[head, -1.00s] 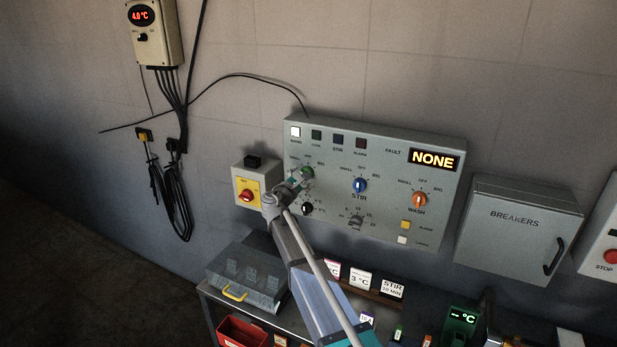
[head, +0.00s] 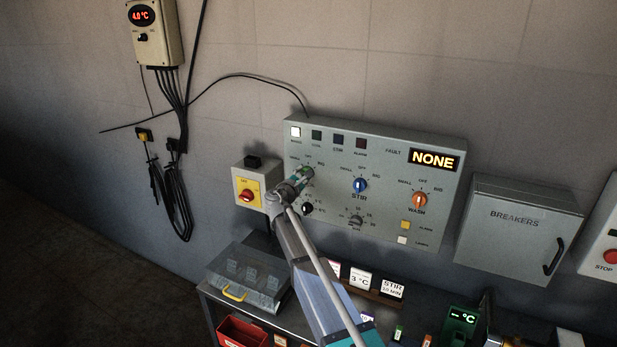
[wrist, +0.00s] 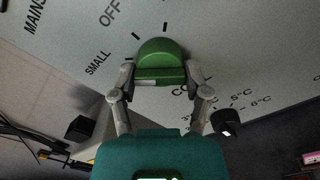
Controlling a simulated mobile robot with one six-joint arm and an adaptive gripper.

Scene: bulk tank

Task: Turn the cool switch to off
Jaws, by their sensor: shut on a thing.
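The cool switch is a round green knob (head: 308,172) at the left of the grey control panel (head: 440,215). In the wrist view the green knob (wrist: 160,62) sits between the two fingertips of my gripper (wrist: 160,80), one on each side. My gripper is shut on it. The OFF and SMALL labels show at upper left of the knob there; the COOL label is partly hidden by a finger. In the head view my gripper (head: 299,179) covers part of the knob. I cannot tell which mark its pointer faces.
A blue stir knob (head: 360,186) and an orange wash knob (head: 419,200) are to the right. A small black knob (head: 307,208) is just below my gripper. A bench with a grey case (head: 248,279) stands below.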

